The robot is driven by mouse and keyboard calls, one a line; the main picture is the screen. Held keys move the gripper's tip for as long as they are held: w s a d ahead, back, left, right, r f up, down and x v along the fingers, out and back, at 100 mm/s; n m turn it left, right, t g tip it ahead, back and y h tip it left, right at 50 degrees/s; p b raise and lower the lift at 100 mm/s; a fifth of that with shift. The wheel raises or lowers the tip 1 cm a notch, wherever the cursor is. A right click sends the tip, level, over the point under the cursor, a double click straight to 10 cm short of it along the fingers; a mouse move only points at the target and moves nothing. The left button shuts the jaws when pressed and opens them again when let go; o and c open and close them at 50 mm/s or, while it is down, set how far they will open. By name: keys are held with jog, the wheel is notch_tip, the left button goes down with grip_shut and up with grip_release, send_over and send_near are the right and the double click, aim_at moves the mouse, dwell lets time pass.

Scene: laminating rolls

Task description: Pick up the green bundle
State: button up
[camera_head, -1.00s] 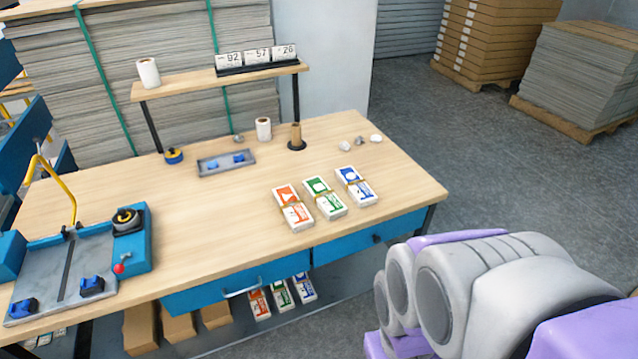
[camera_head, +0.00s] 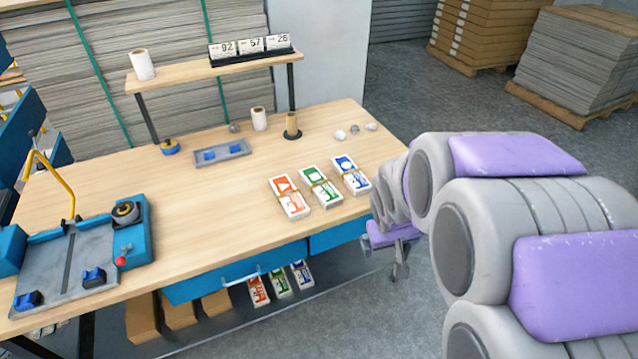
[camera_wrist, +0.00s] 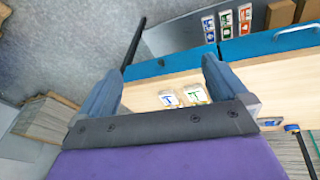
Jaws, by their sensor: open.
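The green bundle (camera_head: 320,187) lies on the table between the orange bundle (camera_head: 289,197) and the blue bundle (camera_head: 350,176). In the wrist view the green bundle (camera_wrist: 195,94) and the blue bundle (camera_wrist: 168,98) show partly between my fingers, low near the gripper's bar, which may cover part of them. The orange bundle is not seen on the tabletop there. My gripper (camera_wrist: 163,68) is open and empty, apart from the bundles.
A second set of bundles, with another green one (camera_head: 280,284), lies on the shelf below the blue drawers (camera_head: 240,270). A brown core on a stand (camera_head: 292,127) and white crumpled pieces (camera_head: 355,130) stand behind the bundles. The tabletop (camera_head: 220,205) left of the bundles is clear.

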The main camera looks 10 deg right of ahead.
jog(key=w+d+f+n+t+p, duration=0.1)
jog(key=w+d+f+t, duration=0.15)
jog(key=w, duration=0.75)
jog(key=n+t+y+p, duration=0.3)
jog(key=t+y+p, duration=0.1)
jog(key=t+y, duration=0.3)
send_near(325, 190)
jog(key=b+x, duration=0.2)
jog(key=x, duration=0.1)
jog(key=shift+w+f, duration=0.1)
jog(key=shift+w, duration=0.15)
jog(key=shift+b+x, duration=0.8)
jog(key=shift+x, duration=1.7)
jog(key=shift+w+a+f, duration=0.15)
jog(key=shift+w+a, duration=0.1)
jog(key=shift+w, duration=0.2)
jog(key=c, duration=1.1)
